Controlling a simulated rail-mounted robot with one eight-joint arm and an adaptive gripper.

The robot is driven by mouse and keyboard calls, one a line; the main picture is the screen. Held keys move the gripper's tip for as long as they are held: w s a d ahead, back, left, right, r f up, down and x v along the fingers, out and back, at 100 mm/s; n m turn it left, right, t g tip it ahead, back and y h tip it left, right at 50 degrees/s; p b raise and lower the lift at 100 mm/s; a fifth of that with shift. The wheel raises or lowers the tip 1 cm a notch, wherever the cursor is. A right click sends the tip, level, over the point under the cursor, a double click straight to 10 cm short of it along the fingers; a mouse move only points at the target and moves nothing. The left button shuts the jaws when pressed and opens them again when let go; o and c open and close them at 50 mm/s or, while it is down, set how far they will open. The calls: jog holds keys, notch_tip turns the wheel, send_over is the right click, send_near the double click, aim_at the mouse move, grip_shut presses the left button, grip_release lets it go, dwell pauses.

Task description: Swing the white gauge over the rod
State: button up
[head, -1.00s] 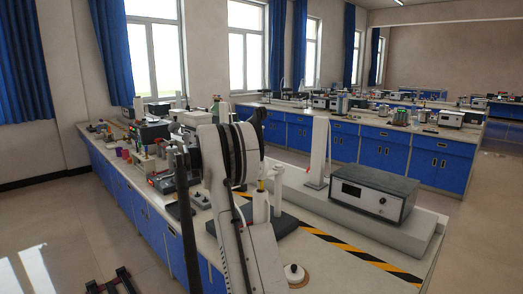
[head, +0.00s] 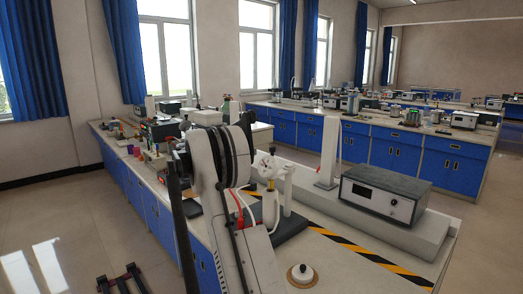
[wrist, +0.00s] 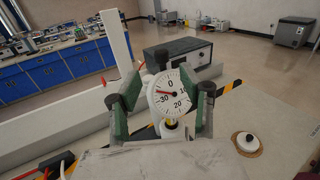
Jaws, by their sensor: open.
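The white gauge (wrist: 172,92) has a round dial with black numbers and a red needle. In the wrist view it faces me between the two green-padded fingers of my gripper (wrist: 167,88). The fingers are open, one on each side of the dial, with a gap visible at the right. In the head view the gauge (head: 266,165) shows partly, just right of my arm, above a dark base plate (head: 290,228). A slim white upright (head: 287,190) stands by it. A yellow-topped part (wrist: 171,124) shows below the dial. I cannot tell which part is the rod.
A grey-topped instrument box (head: 382,195) stands on a raised white ledge behind. A tall white column (head: 329,150) is left of it. A round white knob on a tan disc (head: 301,274) lies in front.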

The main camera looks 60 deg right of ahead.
jog(key=shift+v, duration=1.3)
